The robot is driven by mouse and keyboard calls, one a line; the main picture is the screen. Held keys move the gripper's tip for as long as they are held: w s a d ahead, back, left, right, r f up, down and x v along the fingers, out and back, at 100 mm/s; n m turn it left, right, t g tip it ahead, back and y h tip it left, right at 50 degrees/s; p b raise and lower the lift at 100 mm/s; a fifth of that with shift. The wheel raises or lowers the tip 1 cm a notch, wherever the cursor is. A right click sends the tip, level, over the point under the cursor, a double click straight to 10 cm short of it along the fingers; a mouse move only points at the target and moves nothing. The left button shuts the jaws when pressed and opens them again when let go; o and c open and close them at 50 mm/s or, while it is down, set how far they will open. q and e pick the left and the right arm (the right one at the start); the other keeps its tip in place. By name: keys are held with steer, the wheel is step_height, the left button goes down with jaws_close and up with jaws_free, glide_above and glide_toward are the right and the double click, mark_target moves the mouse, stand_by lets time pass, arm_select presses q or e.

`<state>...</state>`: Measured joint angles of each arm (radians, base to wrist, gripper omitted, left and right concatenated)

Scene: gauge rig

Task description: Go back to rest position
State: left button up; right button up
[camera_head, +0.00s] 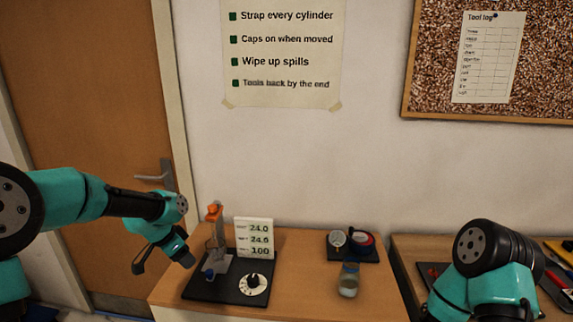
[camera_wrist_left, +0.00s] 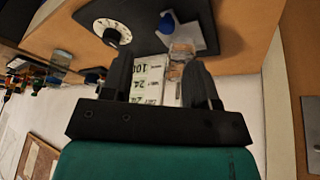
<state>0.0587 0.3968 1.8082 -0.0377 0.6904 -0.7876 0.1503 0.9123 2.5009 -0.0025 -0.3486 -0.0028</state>
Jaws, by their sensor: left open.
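My left gripper (camera_head: 162,260) is open and empty. It hangs in the air to the left of the gauge rig's black base (camera_head: 205,289). In the left wrist view my left gripper (camera_wrist_left: 165,85) shows its two dark fingers apart, with the rig seen beyond them. The rig carries a white dial (camera_head: 254,285), an orange-topped post (camera_head: 214,212) and a white card with numbers (camera_head: 254,238). The dial also shows in the left wrist view (camera_wrist_left: 112,32). My right arm is at the lower right; its gripper is not visible.
A glass jar (camera_head: 348,281) stands on the wooden table (camera_head: 310,270), in front of a dark tray with round items (camera_head: 352,243). A second table at the right holds tools (camera_head: 558,278). A door with a handle (camera_head: 155,176) is behind my left arm.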

arm_select(q)
steer(key=s+d+f+n, duration=0.3)
steer(key=s+f, duration=0.5)
steer(key=f, duration=0.3)
steer(key=s+d+f+n+g, duration=0.1)
steer(key=s+d+f+n, duration=0.2)
steer(key=s+f, duration=0.5)
steer(key=s+d+f+n+g, duration=0.1)
steer(key=s+d+f+n, duration=0.3)
steer(key=s+f, duration=0.4)
steer(key=s+a+x, duration=0.1)
steer(key=x, duration=0.5)
steer(key=shift+f, duration=0.3)
